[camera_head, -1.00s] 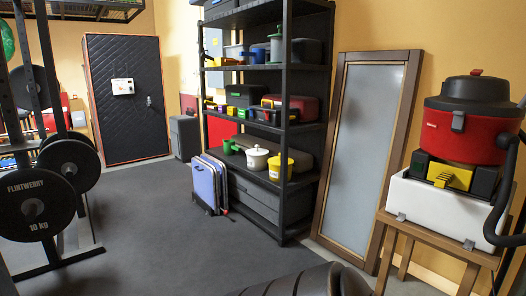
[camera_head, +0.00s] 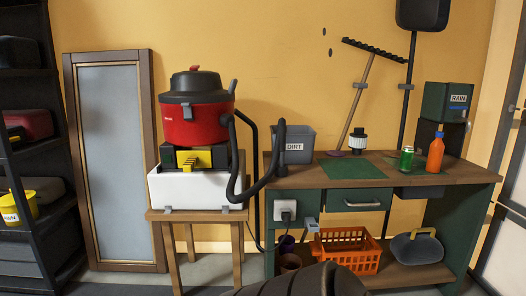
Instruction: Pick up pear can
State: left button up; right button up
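A small green can (camera_head: 407,159) stands upright on top of the workbench (camera_head: 330,178), toward its right part. Its label is too small to read, so I cannot confirm that it is the pear can. An orange bottle (camera_head: 436,154) stands just right of it. Neither of my grippers is in view. A dark ridged part of my own body shows at the bottom middle edge.
A red and black vacuum (camera_head: 193,122) sits on a white box on a wooden stand (camera_head: 168,216) left of the bench. A grey DIRT bin (camera_head: 294,147) is on the bench. An orange crate (camera_head: 345,251) and a grey-blue item with a yellow handle (camera_head: 417,247) are below.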

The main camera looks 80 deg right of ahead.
aim_at(407, 153)
jog(key=z, duration=3.65)
